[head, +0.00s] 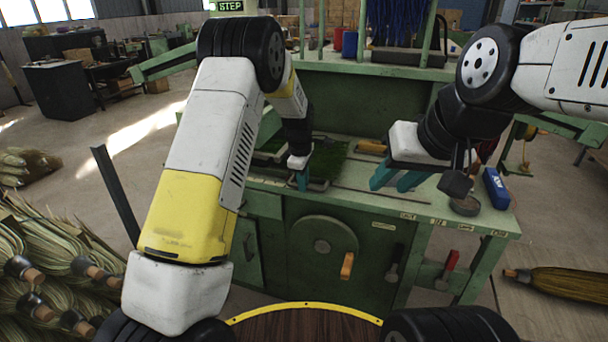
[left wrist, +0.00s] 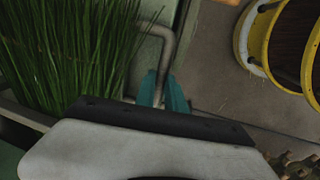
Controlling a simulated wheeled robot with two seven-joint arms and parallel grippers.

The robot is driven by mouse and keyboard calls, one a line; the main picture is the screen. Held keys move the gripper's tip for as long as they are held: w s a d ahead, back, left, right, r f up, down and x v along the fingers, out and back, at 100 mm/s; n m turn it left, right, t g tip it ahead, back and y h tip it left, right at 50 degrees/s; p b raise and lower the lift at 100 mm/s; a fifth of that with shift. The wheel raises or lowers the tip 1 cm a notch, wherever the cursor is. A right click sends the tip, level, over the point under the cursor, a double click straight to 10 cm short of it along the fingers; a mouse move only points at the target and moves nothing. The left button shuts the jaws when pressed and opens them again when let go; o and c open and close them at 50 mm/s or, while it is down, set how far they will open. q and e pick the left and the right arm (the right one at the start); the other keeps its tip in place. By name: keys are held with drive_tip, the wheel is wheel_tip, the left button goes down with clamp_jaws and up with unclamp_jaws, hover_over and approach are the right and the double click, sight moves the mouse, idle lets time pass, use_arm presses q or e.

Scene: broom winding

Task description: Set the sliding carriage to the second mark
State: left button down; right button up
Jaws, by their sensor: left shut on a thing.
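The sliding carriage appears to be the tray-like part holding green bristles (head: 328,160) on the bench; its outline is partly hidden by my left arm. In the left wrist view the green bristles (left wrist: 70,45) stand beside a bent grey metal handle (left wrist: 166,35). My left gripper (head: 302,180) is at the front edge of the bench top. Its teal fingers (left wrist: 163,92) are shut on the grey handle. My right gripper (head: 396,181) hangs over the bench top to the right, its teal fingers apart and empty. Small pale labels (head: 408,216) line the bench's front edge.
The green bench (head: 350,225) has a crank wheel (head: 323,249) on its front and a red-handled lever (head: 447,268) at right. A slot runs along the top between the grippers.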

sight(292, 183)
idle(0.7)
use_arm(q)
drive_tip(key=a, duration=0.2)
drive_tip(key=w+a, duration=0.1)
drive_tip(key=a, duration=0.1)
drive_tip(key=shift+w+a, duration=0.1)
drive_tip(key=shift+w, duration=0.1)
drive_tip(key=shift+d, duration=0.2)
drive_tip(key=c, duration=1.4)
unclamp_jaws()
drive_tip(key=shift+r, duration=0.15)
wheel_tip(292, 183, up, 7)
drive_tip(key=s, duration=0.1)
drive_tip(key=shift+s+a+r, duration=0.2)
drive_tip(key=shift+s+a, duration=0.05)
drive_tip(key=shift+a, duration=0.05)
